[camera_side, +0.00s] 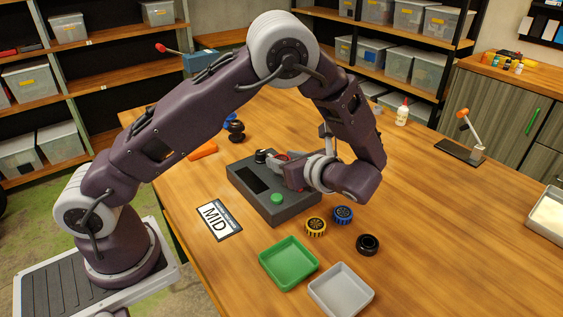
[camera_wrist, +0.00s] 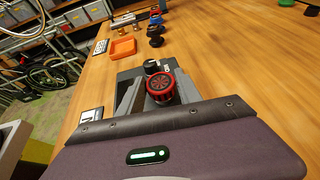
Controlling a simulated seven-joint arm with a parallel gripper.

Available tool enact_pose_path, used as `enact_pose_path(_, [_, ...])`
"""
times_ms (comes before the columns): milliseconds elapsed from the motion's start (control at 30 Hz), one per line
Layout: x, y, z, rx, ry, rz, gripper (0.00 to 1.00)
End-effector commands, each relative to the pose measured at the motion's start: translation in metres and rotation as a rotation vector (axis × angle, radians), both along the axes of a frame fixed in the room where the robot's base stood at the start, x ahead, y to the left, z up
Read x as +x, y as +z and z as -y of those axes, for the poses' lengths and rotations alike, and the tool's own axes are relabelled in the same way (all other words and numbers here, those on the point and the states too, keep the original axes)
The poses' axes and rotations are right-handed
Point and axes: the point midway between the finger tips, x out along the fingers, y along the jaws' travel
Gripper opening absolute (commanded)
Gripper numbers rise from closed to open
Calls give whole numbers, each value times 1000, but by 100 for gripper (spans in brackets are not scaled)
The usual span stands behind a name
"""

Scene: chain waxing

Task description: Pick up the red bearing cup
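The red bearing cup (camera_wrist: 160,88) is round and ribbed, with a dark spoked face. In the wrist view it is just beyond my gripper's dark housing, in front of a black knob (camera_wrist: 152,66). In the side view only a bit of red (camera_side: 279,157) shows at the tip of my gripper (camera_side: 285,168), over the far part of a dark grey box (camera_side: 264,211). My gripper lies low over this box.
A yellow cup (camera_side: 316,227), a blue cup (camera_side: 343,214) and a black ring (camera_side: 368,244) lie on the table near a green tray (camera_side: 266,269) and a grey tray (camera_side: 323,302). The box has a green button (camera_side: 277,198). A MID card (camera_side: 216,219) lies left. The table's right side is mostly clear.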

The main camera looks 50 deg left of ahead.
Motion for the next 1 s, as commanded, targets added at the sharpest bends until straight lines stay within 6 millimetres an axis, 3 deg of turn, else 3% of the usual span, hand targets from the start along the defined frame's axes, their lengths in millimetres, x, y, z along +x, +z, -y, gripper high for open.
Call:
enact_pose_path(33, [0, 0, 0, 0, 0, 0, 29])
enact_pose_path(200, [0, 0, 0, 0, 0, 1, 0])
enact_pose_path(467, [0, 9, 0, -1, 1, 5, 0])
enact_pose_path(800, [0, 87, 0, 0, 2, 5, 0])
enact_pose_path(900, [-7, 91, 2, 0, 26, -2, 0])
enact_pose_path(1000, [-29, 77, 9, 2, 105, -7, 0])
